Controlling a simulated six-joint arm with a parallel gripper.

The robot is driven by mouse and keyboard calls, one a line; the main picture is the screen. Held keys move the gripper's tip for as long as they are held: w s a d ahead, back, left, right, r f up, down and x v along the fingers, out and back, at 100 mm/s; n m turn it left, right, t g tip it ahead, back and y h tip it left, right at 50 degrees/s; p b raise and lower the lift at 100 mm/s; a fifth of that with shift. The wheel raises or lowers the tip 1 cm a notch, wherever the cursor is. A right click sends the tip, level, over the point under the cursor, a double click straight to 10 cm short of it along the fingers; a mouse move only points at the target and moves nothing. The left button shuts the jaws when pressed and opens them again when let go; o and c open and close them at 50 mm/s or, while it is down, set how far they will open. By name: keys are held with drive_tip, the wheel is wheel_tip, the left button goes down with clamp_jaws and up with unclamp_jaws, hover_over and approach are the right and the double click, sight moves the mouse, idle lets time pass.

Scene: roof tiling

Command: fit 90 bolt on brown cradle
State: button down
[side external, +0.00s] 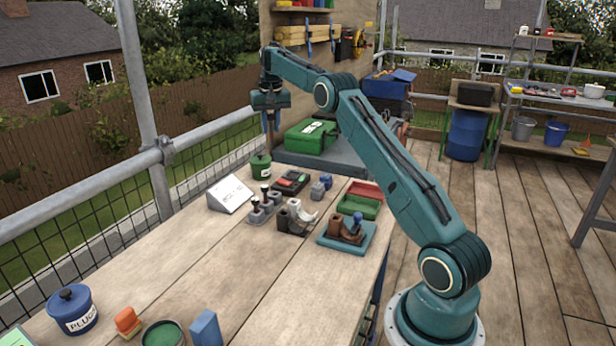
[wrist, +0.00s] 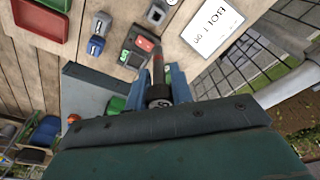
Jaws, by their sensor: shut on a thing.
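My gripper (side external: 271,122) is high over the far end of the bench, pointing down, left of the green case. In the wrist view its blue fingers (wrist: 157,88) are shut on a dark bolt (wrist: 158,70), with a round end near the palm and a narrow shaft. In the side view the held bolt is too small to make out. A brown cradle (side external: 337,228) stands on a teal plate (side external: 338,245) at the bench's right side, with a blue-topped piece (side external: 357,222) at its right end. My gripper is well apart from it. A tilted card (side external: 229,194) reads "BOLT" and 90, partly blurred.
Near the cradle are dark and white holders (side external: 297,216), grey sockets with dark pegs (side external: 262,205), a dark tray (side external: 290,184), grey-blue blocks (side external: 321,186) and red and green trays (side external: 361,201). A green case (side external: 311,136) stands behind. The bench's middle front is clear.

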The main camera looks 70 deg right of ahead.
drive_tip(key=shift+s+d, duration=0.1)
drive_tip(key=s+a+f, duration=0.2)
drive_tip(key=s+a, duration=0.3)
drive_tip(key=s, duration=0.7)
drive_tip(key=s+a+f, duration=0.2)
drive_tip(key=s+a, duration=0.3)
drive_tip(key=s, duration=0.8)
drive_tip(key=shift+w+f, duration=0.1)
drive_tip(key=shift+f, duration=0.15)
drive_tip(key=shift+f, duration=4.85)
drive_tip(key=shift+f, duration=0.6)
